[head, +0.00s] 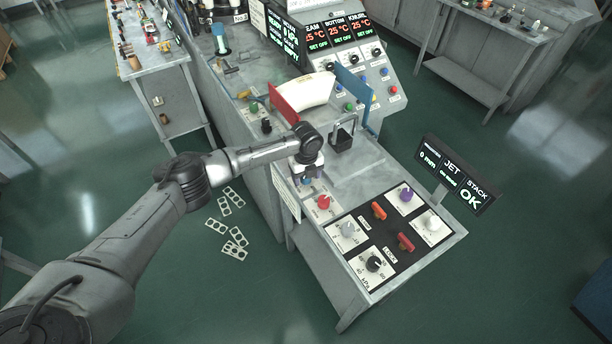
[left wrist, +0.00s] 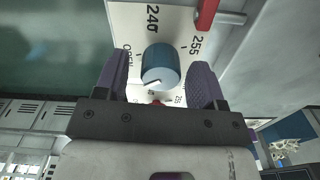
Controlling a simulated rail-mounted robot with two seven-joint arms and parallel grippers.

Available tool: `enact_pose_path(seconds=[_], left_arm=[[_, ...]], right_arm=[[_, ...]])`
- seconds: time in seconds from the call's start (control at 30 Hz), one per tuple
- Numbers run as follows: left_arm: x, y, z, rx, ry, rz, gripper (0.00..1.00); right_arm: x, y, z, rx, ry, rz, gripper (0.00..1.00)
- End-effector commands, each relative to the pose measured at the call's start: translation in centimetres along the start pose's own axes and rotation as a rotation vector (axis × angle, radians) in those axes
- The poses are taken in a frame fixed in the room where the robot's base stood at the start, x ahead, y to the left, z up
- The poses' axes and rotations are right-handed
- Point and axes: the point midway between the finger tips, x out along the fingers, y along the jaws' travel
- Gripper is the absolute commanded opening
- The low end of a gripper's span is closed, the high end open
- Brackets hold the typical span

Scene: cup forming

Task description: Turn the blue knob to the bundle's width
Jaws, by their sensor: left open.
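The blue knob (left wrist: 160,62) sits on a white dial plate marked OPEN, 240 and 255 in the left wrist view. In the head view my left gripper (head: 307,172) is over the left edge of the panel and hides most of the knob. The bundle, a curved white stack (head: 303,94), lies between a red plate (head: 284,104) and a blue plate (head: 353,88).
A red knob (head: 323,202) is close in front of my left gripper. A black panel with more knobs and two orange-red handles (head: 379,211) lies beyond. A black holder (head: 342,135) stands behind. A display (head: 455,174) reads STACK OK. Flat cut-outs (head: 236,246) lie on the floor.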

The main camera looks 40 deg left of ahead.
Motion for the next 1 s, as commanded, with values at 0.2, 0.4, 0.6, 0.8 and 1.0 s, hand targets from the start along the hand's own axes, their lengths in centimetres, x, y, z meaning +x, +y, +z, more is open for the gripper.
enact_pose_path(seconds=[0.2,0.4,0.6,0.8,1.0], left_arm=[[0.32,-0.01,0.0,0.0,0.0,-0.001,0.63],[0.31,-0.01,0.0,0.0,0.0,-0.001,0.59],[0.29,0.0,0.01,0.0,0.0,-0.001,0.4],[0.28,0.0,0.01,0.0,0.0,-0.001,0.21],[0.23,0.0,0.01,-0.004,0.0,-0.001,0.14]], right_arm=[[0.01,0.02,0.01,-0.001,0.0,0.0,0.43],[0.02,0.15,0.04,-0.005,-0.001,0.004,0.43],[0.02,0.28,0.07,-0.01,-0.002,0.007,0.43],[0.02,0.27,0.06,-0.009,-0.002,0.007,0.43],[-0.06,0.21,0.02,-0.007,-0.001,0.005,0.43]])
